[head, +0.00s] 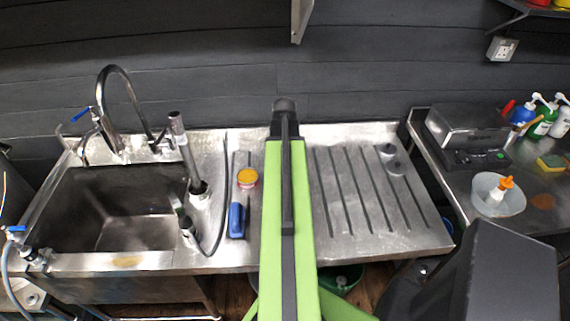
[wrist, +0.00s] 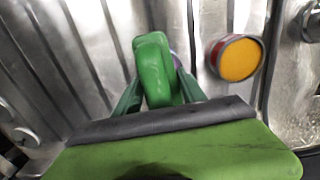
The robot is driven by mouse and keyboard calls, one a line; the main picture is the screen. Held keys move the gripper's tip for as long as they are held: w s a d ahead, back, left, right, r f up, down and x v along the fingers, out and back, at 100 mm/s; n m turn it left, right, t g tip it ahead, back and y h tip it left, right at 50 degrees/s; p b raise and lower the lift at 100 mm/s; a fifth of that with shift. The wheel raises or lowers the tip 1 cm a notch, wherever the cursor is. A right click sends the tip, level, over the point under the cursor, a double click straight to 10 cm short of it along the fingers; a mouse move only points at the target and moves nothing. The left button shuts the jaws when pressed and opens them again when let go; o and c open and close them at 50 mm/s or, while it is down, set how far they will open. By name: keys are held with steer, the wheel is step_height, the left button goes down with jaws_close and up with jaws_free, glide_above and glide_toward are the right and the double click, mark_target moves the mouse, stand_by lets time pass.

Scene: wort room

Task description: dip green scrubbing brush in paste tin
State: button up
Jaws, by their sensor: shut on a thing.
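The green scrubbing brush (wrist: 153,66) is held between the green fingers of my gripper (wrist: 160,88) in the wrist view. Its bristles are not clearly visible. The paste tin (head: 247,179) is a small round tin with a red side and an orange-yellow top, standing on the steel drainer left of my arm. In the wrist view the tin (wrist: 237,60) is right of the brush and apart from it. In the head view my arm hides the gripper and brush.
A blue-handled tool (head: 237,219) lies just in front of the tin. The sink basin (head: 125,210) with its tap (head: 120,100) is at left. The ribbed drainboard (head: 350,190) is mostly clear. A white bowl (head: 492,205) holds an orange-topped bottle on the right bench.

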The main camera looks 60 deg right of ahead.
steer(key=shift+f+b, duration=0.3)
stand_by(1.4)
steer(key=shift+r, duration=0.1)
step_height(320, 180, up, 7)
steer(key=p, duration=0.7)
steer(key=shift+s, duration=0.1)
